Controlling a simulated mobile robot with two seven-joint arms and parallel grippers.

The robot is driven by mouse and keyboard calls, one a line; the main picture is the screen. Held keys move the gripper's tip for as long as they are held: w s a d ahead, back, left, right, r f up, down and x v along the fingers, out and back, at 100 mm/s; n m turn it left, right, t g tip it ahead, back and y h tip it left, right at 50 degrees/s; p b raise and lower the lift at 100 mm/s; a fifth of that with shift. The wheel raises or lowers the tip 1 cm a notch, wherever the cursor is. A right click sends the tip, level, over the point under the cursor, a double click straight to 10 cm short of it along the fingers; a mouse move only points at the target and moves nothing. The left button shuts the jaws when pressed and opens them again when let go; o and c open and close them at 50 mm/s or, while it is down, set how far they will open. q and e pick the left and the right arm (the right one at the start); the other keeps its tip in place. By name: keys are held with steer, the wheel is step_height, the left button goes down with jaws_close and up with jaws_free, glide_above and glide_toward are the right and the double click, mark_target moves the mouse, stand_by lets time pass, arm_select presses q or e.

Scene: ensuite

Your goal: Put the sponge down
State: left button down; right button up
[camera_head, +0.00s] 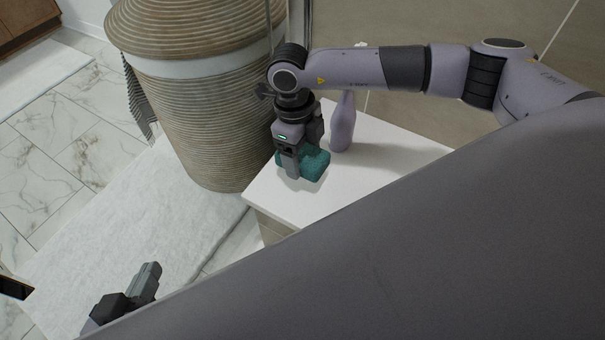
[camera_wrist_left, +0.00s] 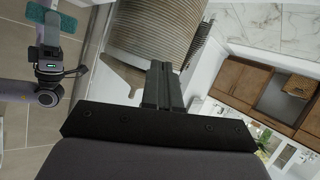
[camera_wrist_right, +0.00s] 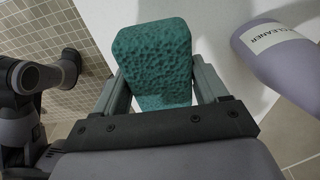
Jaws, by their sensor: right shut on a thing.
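The teal sponge (camera_head: 316,166) is between the fingers of my right gripper (camera_head: 291,168), over the white top (camera_head: 385,155) of a low stand. I cannot tell whether its underside touches the top. In the right wrist view the sponge (camera_wrist_right: 155,65) fills the space between both fingers. The left wrist view also shows the sponge (camera_wrist_left: 67,22) at the end of my right gripper. My left gripper (camera_head: 150,275) is low at the left, empty, with its fingers (camera_wrist_left: 162,85) together.
A purple cleaner bottle (camera_head: 343,125) stands on the white top just right of the sponge; its label shows in the right wrist view (camera_wrist_right: 275,50). A large woven basket (camera_head: 205,100) stands left of the stand. A white mat (camera_head: 150,215) lies on the floor. The top's right part is clear.

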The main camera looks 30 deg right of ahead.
mark_target(302, 182)
step_height(302, 182, down, 5)
steer(key=shift+f+b, duration=0.2)
steer(key=shift+b, duration=0.7)
steer(key=shift+f, duration=0.4)
arm_select(q)
steer(key=shift+w+d+f+h, duration=0.1)
steer(key=shift+w+d+h, duration=0.1)
steer(key=shift+d+h, duration=0.5)
arm_select(e)
steer(key=o, duration=0.9)
steer(key=shift+f, duration=0.1)
arm_select(q)
steer(key=shift+d, duration=0.15)
